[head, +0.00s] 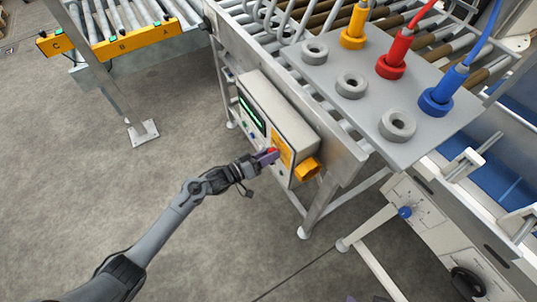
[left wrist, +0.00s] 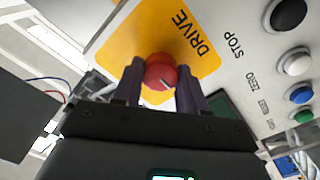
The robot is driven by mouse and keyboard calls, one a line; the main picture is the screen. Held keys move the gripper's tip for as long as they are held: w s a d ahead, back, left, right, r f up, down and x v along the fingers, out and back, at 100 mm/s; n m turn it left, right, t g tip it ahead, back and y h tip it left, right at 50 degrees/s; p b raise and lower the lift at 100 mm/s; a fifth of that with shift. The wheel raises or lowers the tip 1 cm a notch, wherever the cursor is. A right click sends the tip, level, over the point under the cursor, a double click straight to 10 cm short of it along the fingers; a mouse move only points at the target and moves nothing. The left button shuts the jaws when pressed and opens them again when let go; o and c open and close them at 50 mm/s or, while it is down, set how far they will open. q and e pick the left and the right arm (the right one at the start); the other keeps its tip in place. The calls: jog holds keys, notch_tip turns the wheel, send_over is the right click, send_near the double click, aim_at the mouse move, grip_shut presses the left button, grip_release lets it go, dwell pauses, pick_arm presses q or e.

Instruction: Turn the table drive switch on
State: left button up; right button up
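The table drive switch is a red round knob (left wrist: 160,72) with a pale mark, on a yellow plate lettered DRIVE (left wrist: 190,25). In the head view the knob (head: 271,150) shows only in part behind my left gripper (head: 267,157), at the front of the grey control box (head: 280,108). In the left wrist view my left gripper's dark fingers (left wrist: 160,84) stand on either side of the knob, against its sides with no clear gap. The pale mark points down and to the right in that view. My right gripper is not in view.
Black, white, blue and green buttons (left wrist: 297,62) sit beside the plate, near the word STOP. A yellow housing (head: 308,168) juts from the box's right end. Above are grey plate (head: 330,70) and conveyor rollers. The floor at left is open.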

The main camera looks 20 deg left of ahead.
pick_arm(q)
jog(key=c, duration=0.3)
jog(key=shift+d+m+b, duration=0.1)
jog(key=shift+m+b, duration=0.6)
jog(key=shift+m, duration=8.2)
